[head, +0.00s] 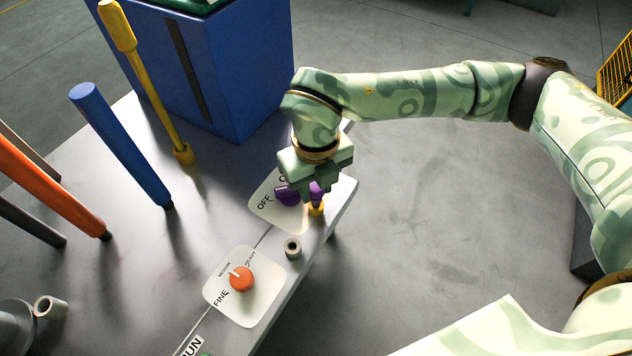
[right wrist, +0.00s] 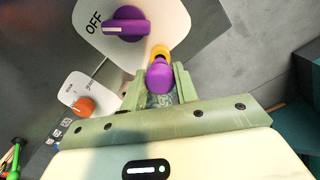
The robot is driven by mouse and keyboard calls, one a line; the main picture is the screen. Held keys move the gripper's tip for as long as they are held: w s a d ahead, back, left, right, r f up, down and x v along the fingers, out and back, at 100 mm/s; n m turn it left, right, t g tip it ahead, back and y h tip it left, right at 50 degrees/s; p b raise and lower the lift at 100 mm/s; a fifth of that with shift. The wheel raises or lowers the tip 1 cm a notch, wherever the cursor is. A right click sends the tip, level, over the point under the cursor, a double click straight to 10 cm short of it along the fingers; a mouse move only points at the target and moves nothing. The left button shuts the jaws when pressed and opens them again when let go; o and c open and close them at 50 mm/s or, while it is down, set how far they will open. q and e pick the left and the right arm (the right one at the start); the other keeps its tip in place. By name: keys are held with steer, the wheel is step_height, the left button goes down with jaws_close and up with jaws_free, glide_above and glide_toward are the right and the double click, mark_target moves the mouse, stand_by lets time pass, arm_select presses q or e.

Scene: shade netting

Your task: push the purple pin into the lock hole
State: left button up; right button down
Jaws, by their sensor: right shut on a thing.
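The purple pin (head: 317,194) is between the fingers of my right gripper (head: 314,184), which is shut on it. The pin also shows in the right wrist view (right wrist: 160,78), between the two fingers (right wrist: 159,72). A yellow collar (head: 316,210), which looks like the lock hole, sits on the panel directly below the pin. In the right wrist view the collar (right wrist: 161,51) is partly covered by the pin's head. Whether the pin's tip is inside the hole is hidden. My left gripper is not in view.
A purple knob (right wrist: 126,25) on a white OFF plate sits beside the collar. An orange knob (head: 241,279) and a small grey ring (head: 292,248) are nearer. A blue post (head: 122,146), a yellow post (head: 146,82) and a blue box (head: 240,75) stand farther left.

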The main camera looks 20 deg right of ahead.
mark_target(316, 185)
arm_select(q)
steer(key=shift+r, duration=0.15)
arm_select(e)
steer(key=shift+f, duration=0.25)
steer(key=shift+f, duration=0.45)
steer(key=shift+f, duration=0.3)
steer(key=c, duration=1)
jaws_free()
arm_select(q)
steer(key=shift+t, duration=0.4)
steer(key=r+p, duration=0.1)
steer(key=p, duration=0.1)
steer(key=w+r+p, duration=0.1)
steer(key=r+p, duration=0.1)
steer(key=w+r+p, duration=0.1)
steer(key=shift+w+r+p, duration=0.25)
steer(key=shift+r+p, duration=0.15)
arm_select(e)
step_height(316, 185, up, 16)
